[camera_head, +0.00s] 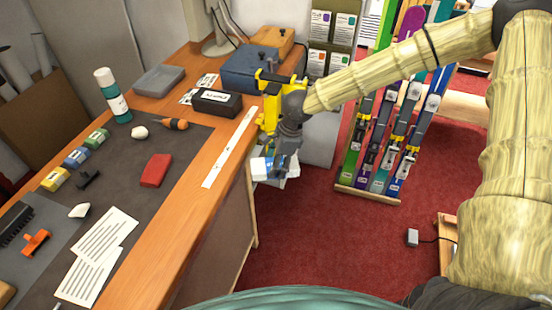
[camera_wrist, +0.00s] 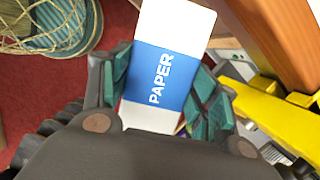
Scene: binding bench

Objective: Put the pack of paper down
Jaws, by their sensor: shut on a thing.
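The pack of paper (camera_wrist: 165,70) is white with a blue band marked PAPER. My gripper (camera_wrist: 162,100) is shut on it, with teal finger pads on both sides of the pack in the wrist view. In the head view my gripper (camera_head: 283,160) hangs just off the right edge of the bench, and the pack (camera_head: 290,172) shows partly below it. The rest of the pack is hidden by the gripper. Whether the pack touches anything below cannot be told.
The wooden bench (camera_head: 150,235) with a dark mat lies to the left. A white ruler (camera_head: 229,147) lies along its edge. A yellow clamp-like part (camera_head: 270,104) stands close behind my gripper. A ski rack (camera_head: 368,193) stands to the right. Red carpet (camera_head: 330,240) is open in front.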

